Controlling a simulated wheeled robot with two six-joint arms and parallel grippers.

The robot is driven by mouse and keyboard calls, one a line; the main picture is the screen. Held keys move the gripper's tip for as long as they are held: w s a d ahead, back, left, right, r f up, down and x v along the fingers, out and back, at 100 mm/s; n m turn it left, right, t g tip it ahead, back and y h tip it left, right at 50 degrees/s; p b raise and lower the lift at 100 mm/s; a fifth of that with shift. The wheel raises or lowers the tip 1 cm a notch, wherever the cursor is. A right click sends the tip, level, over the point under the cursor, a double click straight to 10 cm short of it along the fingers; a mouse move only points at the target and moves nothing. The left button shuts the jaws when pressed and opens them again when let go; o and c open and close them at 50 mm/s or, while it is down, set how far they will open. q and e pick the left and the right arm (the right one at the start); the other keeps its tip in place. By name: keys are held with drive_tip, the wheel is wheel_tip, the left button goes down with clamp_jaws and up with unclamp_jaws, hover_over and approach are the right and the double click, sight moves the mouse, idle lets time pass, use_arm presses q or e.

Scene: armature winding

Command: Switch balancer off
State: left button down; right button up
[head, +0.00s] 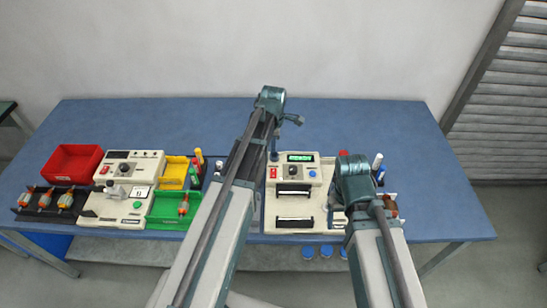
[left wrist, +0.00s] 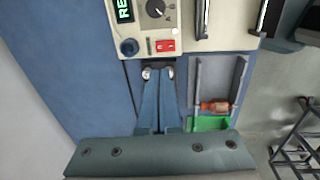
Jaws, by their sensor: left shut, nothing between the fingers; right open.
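The balancer is the cream machine (head: 325,196) with a lit green display, right of centre on the bench. In the head view the red switch is at the panel's left. My left gripper (left wrist: 158,74) is shut and empty, its tips just beside the panel edge by the switch, apparently apart from it. My right gripper's wrist (head: 355,180) is over the machine's right side; its fingers are hidden.
A second cream machine (head: 125,210), a red bin (head: 72,162), a yellow bin (head: 175,172) and a green tray (head: 160,212) stand at left. A screwdriver (left wrist: 215,106) lies in a holder beside the balancer. The back of the blue bench (head: 180,118) is clear.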

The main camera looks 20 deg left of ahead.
sight(273, 170)
use_arm(q)
drive_tip(key=f+b, duration=0.4)
drive_tip(key=w+f+b, duration=0.1)
drive_tip(key=f+b, duration=0.8)
drive_tip(key=shift+w+a+f+b, duration=0.25)
drive_tip(key=shift+w+f+b, duration=0.05)
drive_tip(key=shift+f, duration=0.1)
drive_tip(key=shift+w+f+b, duration=0.1)
drive_tip(key=shift+f+b, duration=0.2)
drive_tip(key=shift+r, duration=0.2)
drive_tip(key=shift+s+d+r+p, duration=0.1)
drive_tip(key=shift+s+d+p, duration=0.15)
drive_tip(key=shift+s, duration=0.6)
